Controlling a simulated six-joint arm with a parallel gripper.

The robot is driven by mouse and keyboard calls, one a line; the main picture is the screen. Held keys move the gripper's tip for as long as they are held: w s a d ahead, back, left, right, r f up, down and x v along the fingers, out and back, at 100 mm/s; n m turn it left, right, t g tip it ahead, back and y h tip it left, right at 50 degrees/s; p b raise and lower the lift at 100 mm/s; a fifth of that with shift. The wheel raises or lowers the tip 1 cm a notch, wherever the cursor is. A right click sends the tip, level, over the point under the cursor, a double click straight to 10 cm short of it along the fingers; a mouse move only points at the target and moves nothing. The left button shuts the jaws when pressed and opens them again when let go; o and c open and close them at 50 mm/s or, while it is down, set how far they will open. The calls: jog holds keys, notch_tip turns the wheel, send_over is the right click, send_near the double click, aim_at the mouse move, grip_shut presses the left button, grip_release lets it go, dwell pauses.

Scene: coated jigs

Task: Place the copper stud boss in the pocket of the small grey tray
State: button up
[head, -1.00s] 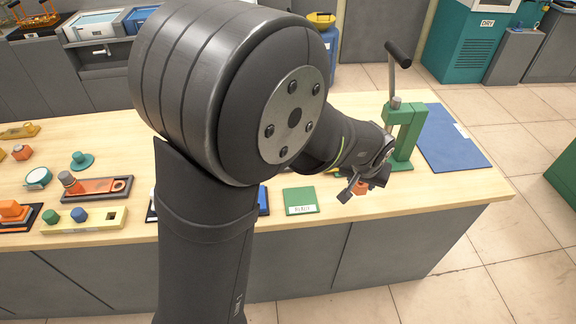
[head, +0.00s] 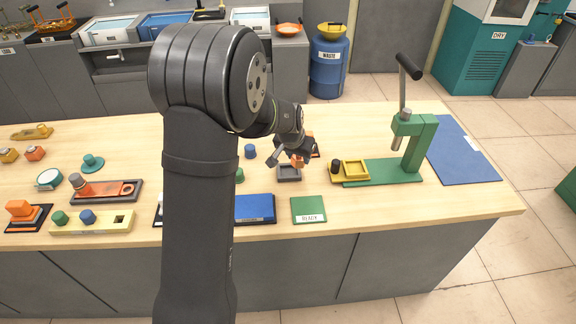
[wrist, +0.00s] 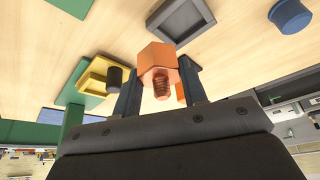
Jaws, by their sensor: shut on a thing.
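The copper stud boss (wrist: 158,62) is an orange hex block with a threaded stud. My gripper (wrist: 158,82) is shut on it, one dark finger on each side. In the head view my gripper (head: 297,158) holds the boss (head: 297,162) just above the small grey tray (head: 289,179), near its back right edge. The tray is a square dark grey dish with a raised rim, and it also shows in the wrist view (wrist: 181,38), beyond the boss. Its pocket looks empty. The exact gap between boss and tray is hard to tell.
A yellow square tray (head: 350,178) and a black knob (head: 335,166) stand by the green press (head: 421,145) to the right. A blue knob (head: 250,152) is to the left. Another orange piece (wrist: 181,93) is partly hidden behind a finger. A green mat (head: 309,209) lies in front.

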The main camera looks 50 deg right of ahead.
jog(key=w+f, duration=0.1)
jog(key=w, duration=0.1)
jog(key=w+f, duration=0.1)
jog(key=w, duration=0.1)
jog(key=shift+w+d+f, duration=0.1)
jog(key=shift+f, duration=2.15)
jog(key=shift+f, duration=0.15)
jog(key=o, duration=1.1)
jog(key=v, duration=1.2)
